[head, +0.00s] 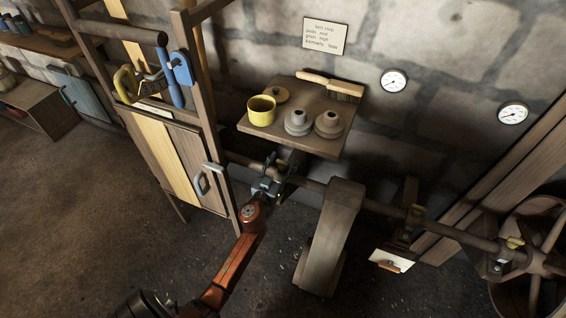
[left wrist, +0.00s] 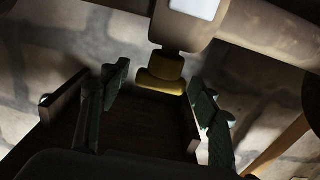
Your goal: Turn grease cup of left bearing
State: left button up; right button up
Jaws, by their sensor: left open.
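The line shaft (head: 312,184) runs along the wall from the left post to the right. In the left wrist view my left gripper (left wrist: 158,88) is open, one finger on each side of the cup, with visible gaps. Whether the fingertips reach the cup's depth is hard to tell. My right gripper is not in view.
A wooden shelf (head: 325,107) with a yellow pot (head: 261,111), two grey stepped pieces and a brush (head: 331,85) sits above the shaft. A wooden post and door (head: 181,165) stand left. Bare floor lies in front.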

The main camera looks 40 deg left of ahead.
pick_arm(q)
jog(key=shift+c, duration=0.6)
jog(key=c, duration=1.1)
jog(key=m+h+p, duration=0.1)
jog(key=m+h, duration=0.1)
jog(key=h, duration=0.1)
jog(key=m+h+p, duration=0.2)
jog(key=h, duration=0.1)
jog(key=shift+a+r+h, duration=0.1)
jog(key=shift+h, duration=0.2)
jog(key=shift+m+h+p, duration=0.4)
jog(key=shift+m+h, duration=0.7)
jog(key=shift+h, duration=0.4)
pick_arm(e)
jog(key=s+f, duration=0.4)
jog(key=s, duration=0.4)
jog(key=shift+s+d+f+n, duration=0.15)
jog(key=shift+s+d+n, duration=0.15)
pick_arm(q)
jog(key=o, duration=1.2)
